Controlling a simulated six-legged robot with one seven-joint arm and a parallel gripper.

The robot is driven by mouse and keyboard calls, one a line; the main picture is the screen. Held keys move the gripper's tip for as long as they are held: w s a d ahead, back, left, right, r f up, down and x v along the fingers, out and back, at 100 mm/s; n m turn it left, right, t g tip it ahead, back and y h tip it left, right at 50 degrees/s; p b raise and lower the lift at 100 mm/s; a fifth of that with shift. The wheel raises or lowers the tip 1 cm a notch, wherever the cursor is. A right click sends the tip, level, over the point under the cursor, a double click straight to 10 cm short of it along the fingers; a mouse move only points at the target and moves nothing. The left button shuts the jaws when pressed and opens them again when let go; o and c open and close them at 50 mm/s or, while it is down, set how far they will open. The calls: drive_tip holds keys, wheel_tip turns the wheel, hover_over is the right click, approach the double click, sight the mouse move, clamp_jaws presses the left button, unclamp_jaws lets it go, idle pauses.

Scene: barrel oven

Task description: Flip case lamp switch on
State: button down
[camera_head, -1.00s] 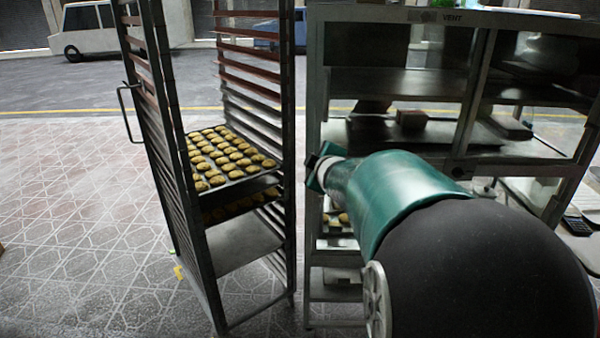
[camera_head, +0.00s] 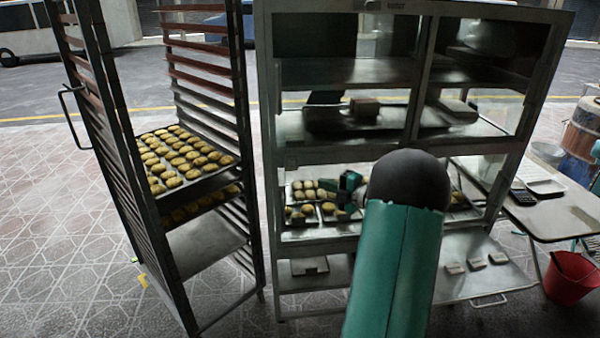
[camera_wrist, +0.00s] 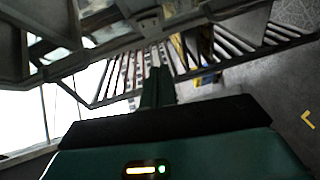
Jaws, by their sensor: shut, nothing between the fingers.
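The metal display case (camera_head: 325,158) stands in the middle of the head view, with dark upper shelves and trays of pastries lower down. I cannot pick out its lamp switch in either view; my arm covers part of the case front. My gripper (camera_head: 349,184), small and green, is in front of the case near the pastry level, left of my dark arm joint. In the wrist view its green fingers (camera_wrist: 158,84) are together and empty. I cannot tell whether they touch the case.
A tall rack (camera_head: 243,120) with a tray of cookies (camera_head: 188,160) stands close to the left of the case. At right are a side table (camera_head: 560,215) and a red bucket (camera_head: 572,280). A low shelf (camera_head: 455,290) juts out below the case. Open paving lies at left.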

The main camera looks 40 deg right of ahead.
approach(289, 167)
drive_tip(key=w+a, duration=0.3)
drive_tip(key=shift+w+d+f, duration=0.15)
drive_tip(key=shift+w+d, duration=0.3)
drive_tip(key=shift+w, duration=0.25)
drive_tip(key=shift+w+d+f, duration=0.1)
drive_tip(key=shift+w+d, duration=0.35)
drive_tip(key=shift+w, duration=0.25)
drive_tip(key=shift+w+d, duration=0.1)
drive_tip(key=shift+w, duration=0.1)
drive_tip(key=shift+f, duration=0.15)
